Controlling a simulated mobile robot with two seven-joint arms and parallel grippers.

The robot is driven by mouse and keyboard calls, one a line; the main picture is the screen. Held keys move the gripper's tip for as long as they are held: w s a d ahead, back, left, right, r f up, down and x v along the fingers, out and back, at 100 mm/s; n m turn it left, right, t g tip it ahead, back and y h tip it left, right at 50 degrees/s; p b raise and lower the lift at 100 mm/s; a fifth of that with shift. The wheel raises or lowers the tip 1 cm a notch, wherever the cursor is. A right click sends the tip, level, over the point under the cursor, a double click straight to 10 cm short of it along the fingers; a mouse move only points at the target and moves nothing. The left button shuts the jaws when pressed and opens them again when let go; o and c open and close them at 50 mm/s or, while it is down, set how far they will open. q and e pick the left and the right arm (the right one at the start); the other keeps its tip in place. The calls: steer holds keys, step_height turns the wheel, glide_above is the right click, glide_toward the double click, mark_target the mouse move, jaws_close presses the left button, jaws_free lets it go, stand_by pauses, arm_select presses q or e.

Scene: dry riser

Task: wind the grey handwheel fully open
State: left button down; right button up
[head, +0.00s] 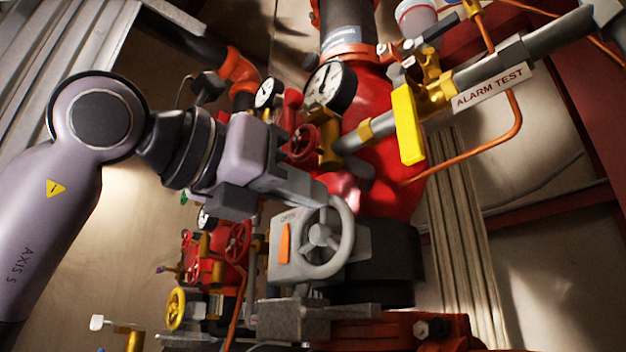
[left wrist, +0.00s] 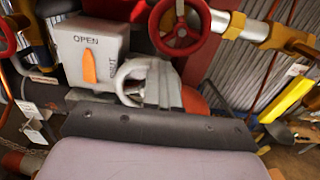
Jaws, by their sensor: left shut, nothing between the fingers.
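The grey handwheel (head: 346,240) sits on the front of a light grey gearbox (head: 283,268) with an upright orange pointer (head: 284,243). In the left wrist view the gearbox (left wrist: 112,43) carries the word OPEN above its orange pointer (left wrist: 88,66) and a partly hidden word beside it. My left gripper (head: 318,190) is shut and empty, its fingertips at the upper rim of the wheel; I cannot tell whether they touch it. In the left wrist view the fingers (left wrist: 165,85) cover the right part of the handwheel (left wrist: 128,72). My right gripper does not show.
Above the wheel is a red riser (head: 390,110) with a pressure gauge (head: 330,88), a small red handwheel (head: 302,143) and a yellow lever (head: 408,124). A pipe labelled ALARM TEST (head: 490,88) crosses the upper right. Smaller red valves (head: 237,240) stand at lower left.

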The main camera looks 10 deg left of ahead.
mark_target(295, 232)
arm_select(q)
steer(key=shift+w+a+f+b, duration=0.2)
steer(key=shift+w+a+f, duration=0.1)
steer(key=shift+w+a, duration=0.35)
steer(key=shift+w+a+f+b, duration=0.15)
steer(key=shift+w+a+f, duration=0.15)
steer(key=shift+w+a, duration=0.3)
steer(key=shift+w+a+f, duration=0.1)
steer(key=shift+a+f, duration=0.15)
steer(key=shift+w+a+f+b, duration=0.15)
steer(key=shift+f+b, duration=0.25)
steer(key=shift+w+a+f+b, duration=0.1)
steer(key=shift+f+b, duration=0.25)
steer(key=shift+r, duration=0.2)
steer(key=shift+s+a+f, duration=0.1)
steer(key=shift+s+a, duration=0.15)
steer(key=shift+s, duration=0.1)
steer(key=b+v, duration=0.1)
steer(key=v, duration=0.2)
